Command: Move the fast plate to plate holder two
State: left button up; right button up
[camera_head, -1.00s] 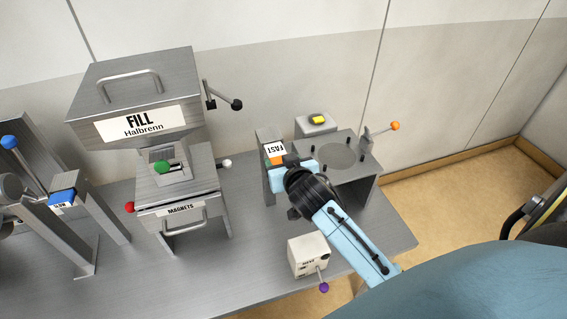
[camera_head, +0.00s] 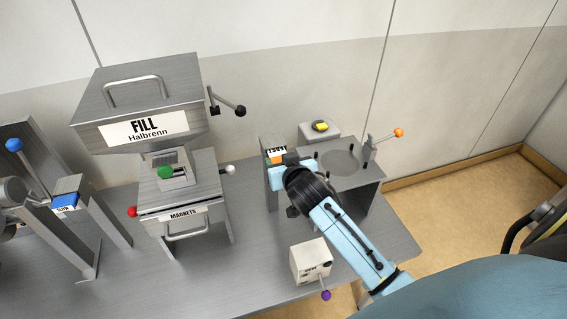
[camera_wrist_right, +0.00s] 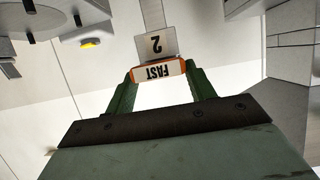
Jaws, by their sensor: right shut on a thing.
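The fast plate (camera_wrist_right: 158,72) is an orange-edged piece with a white label reading FAST. My right gripper (camera_wrist_right: 159,78) is shut on it, with one green finger at each end. Plate holder two (camera_wrist_right: 156,46), a grey upright marked 2, is directly behind the plate in the wrist view. In the head view the orange of the fast plate (camera_head: 276,160) shows at the top of the grey holder (camera_head: 272,188), beside my right gripper (camera_head: 281,170). I cannot tell whether the plate is seated in the holder or just against it. My left gripper is not in view.
A grey stand with a round disc (camera_head: 340,163) and an orange-knobbed lever (camera_head: 398,133) is right of the gripper. A white box with a purple knob (camera_head: 311,262) stands in front.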

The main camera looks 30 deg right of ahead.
jog(key=shift+w+d, duration=0.2)
jog(key=shift+w, duration=0.5)
jog(key=shift+w+d, duration=0.15)
jog(key=shift+w, duration=0.5)
jog(key=o, duration=1.4)
jog(key=shift+c, duration=0.2)
jog(key=shift+s, duration=0.1)
jog(key=b+v, duration=0.1)
jog(key=v, duration=1.2)
jog(key=shift+s+a, duration=0.1)
jog(key=shift+s, duration=0.05)
